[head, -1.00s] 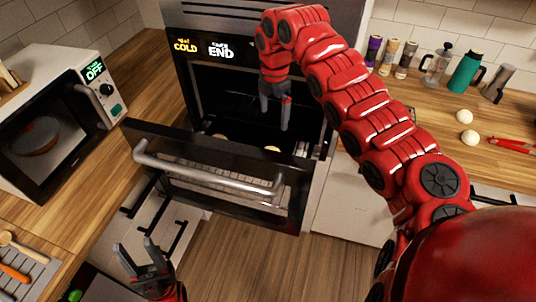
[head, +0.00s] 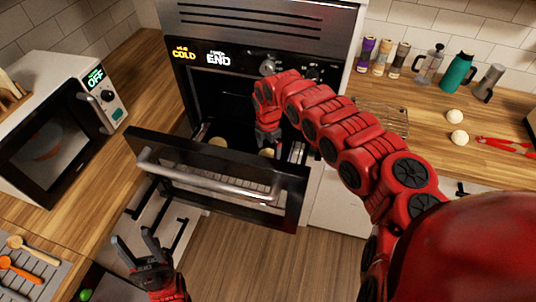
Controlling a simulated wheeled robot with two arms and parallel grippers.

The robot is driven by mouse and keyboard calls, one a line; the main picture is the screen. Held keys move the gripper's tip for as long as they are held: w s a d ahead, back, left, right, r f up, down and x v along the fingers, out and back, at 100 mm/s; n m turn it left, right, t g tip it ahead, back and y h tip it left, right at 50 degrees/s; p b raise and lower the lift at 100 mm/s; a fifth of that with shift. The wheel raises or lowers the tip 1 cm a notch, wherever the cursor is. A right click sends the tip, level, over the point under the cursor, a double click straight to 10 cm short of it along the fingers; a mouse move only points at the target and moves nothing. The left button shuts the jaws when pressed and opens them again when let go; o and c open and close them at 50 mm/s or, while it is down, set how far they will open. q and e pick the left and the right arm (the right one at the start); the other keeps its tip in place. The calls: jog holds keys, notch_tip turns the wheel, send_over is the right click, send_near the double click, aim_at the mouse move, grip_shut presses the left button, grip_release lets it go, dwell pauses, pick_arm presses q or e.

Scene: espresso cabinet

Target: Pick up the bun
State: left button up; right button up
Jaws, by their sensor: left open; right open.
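Two pale round buns sit inside the open oven. One bun (head: 217,143) is at the left and the other bun (head: 268,153) is further right, partly hidden by the oven door's upper edge. My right gripper (head: 268,140) is open and points down into the oven, right above the right bun. I cannot tell whether its fingers touch the bun. My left gripper (head: 137,244) is open and empty, low at the left in front of the drawers.
The oven door (head: 220,180) is folded down, with a metal handle bar (head: 205,182) across it. A microwave (head: 60,125) stands on the left counter. Two pale balls (head: 456,127) and red tongs (head: 505,145) lie on the right counter.

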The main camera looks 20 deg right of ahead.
aim_at(268, 153)
jog(key=shift+f, duration=1.55)
jog(key=c, duration=1.1)
jog(key=shift+w+r, duration=0.1)
jog(key=shift+r, duration=0.05)
